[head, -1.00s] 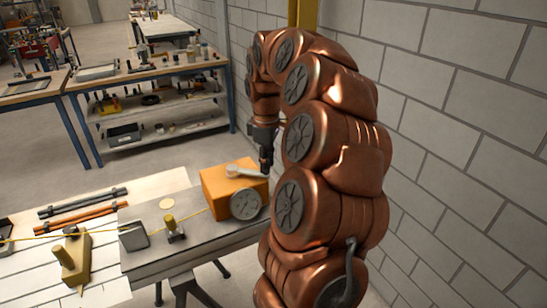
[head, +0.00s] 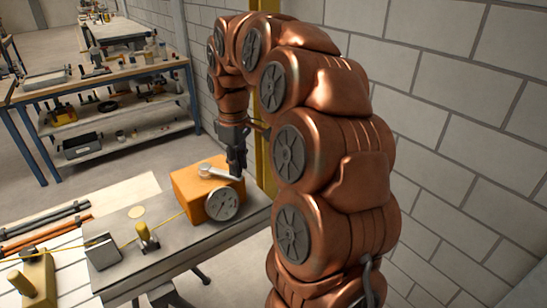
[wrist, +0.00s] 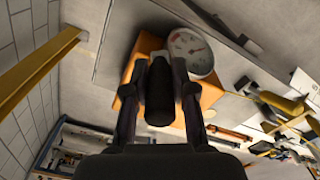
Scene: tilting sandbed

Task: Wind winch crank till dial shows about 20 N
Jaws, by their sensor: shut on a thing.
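The winch is an orange box (head: 190,196) on a grey bench plate in the head view. Its pale crank arm (head: 221,173) lies across the top, pointing right. My gripper (head: 237,172) comes down from above at the arm's outer end. In the wrist view my gripper (wrist: 158,100) is shut on the black crank handle (wrist: 160,92), with a finger on each side. The round dial (head: 222,204) is on the box's front.
A yellow cord (head: 172,219) runs left from the winch past a yellow-topped post (head: 144,235) and a grey block (head: 102,251). A block wall and a yellow column (head: 268,90) stand close on the right. A workbench (head: 100,85) stands behind.

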